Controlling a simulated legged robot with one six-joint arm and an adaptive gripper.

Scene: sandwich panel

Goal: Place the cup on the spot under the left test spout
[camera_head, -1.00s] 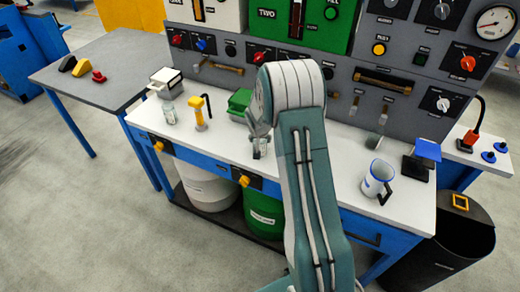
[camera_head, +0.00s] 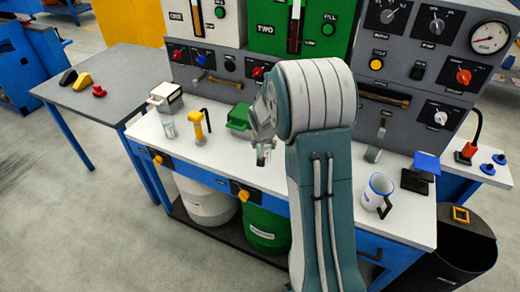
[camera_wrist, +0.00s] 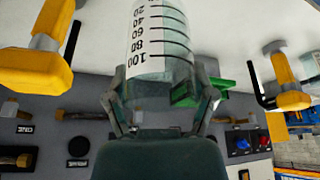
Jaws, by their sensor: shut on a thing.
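The cup is a clear measuring cup with black graduation marks (camera_wrist: 160,35). It sits between the two fingers of my gripper (camera_wrist: 165,105) in the wrist view. The fingers touch its sides and the gripper is shut on it. In the head view, my gripper (camera_head: 263,152) is above the white bench, near the green block-like fixture (camera_head: 239,117). The cup is too small there to make out clearly. A brass-coloured spout (camera_head: 225,80) projects from the grey panel to the left of my arm. The spot under it is not clearly visible.
A yellow tap-like fixture (camera_head: 198,127) and a small clear glass (camera_head: 168,126) stand on the white bench (camera_head: 215,160) at left. My arm hides the bench's middle.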

